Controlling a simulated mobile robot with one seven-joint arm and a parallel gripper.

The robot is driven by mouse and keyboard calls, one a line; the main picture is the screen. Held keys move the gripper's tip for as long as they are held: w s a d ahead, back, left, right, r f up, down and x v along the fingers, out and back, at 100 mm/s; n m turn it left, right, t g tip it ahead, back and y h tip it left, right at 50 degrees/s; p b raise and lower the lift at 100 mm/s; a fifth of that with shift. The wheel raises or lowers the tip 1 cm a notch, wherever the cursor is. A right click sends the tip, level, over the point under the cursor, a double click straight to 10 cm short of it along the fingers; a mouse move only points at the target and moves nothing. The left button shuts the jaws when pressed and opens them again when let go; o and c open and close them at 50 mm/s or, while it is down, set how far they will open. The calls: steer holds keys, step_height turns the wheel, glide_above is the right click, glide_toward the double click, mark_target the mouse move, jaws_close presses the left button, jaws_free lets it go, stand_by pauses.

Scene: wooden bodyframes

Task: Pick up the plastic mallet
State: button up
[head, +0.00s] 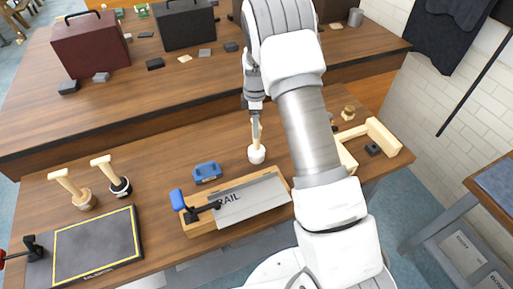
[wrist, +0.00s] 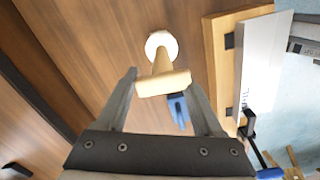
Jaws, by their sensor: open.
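A white-headed mallet (head: 257,153), which looks like the plastic mallet, stands head down on the workbench with its pale wooden handle up. My gripper (head: 255,108) is above it, pointing down. In the wrist view the white head (wrist: 161,43) lies beyond the handle's wide end (wrist: 163,84). My open gripper (wrist: 163,88) has one finger on each side of that handle end, with visible gaps. I cannot tell how deep the handle sits between the fingers.
Two other mallets, one with a tan head (head: 86,200) and one black and white (head: 122,188), stand at left. A blue block (head: 207,172) and a wooden fixture with a metal rail plate (head: 250,199) are nearby. Cases (head: 92,45) stand on the rear bench.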

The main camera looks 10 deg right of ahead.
mark_target(257, 143)
steer(key=shift+s+d+f+p, duration=0.1)
steer(key=shift+f+p, duration=0.3)
steer(key=shift+f, duration=1.3)
steer(key=shift+s+d+f+p, duration=0.1)
steer(key=shift+f+p, duration=0.3)
steer(key=shift+f, duration=1.3)
jaws_close()
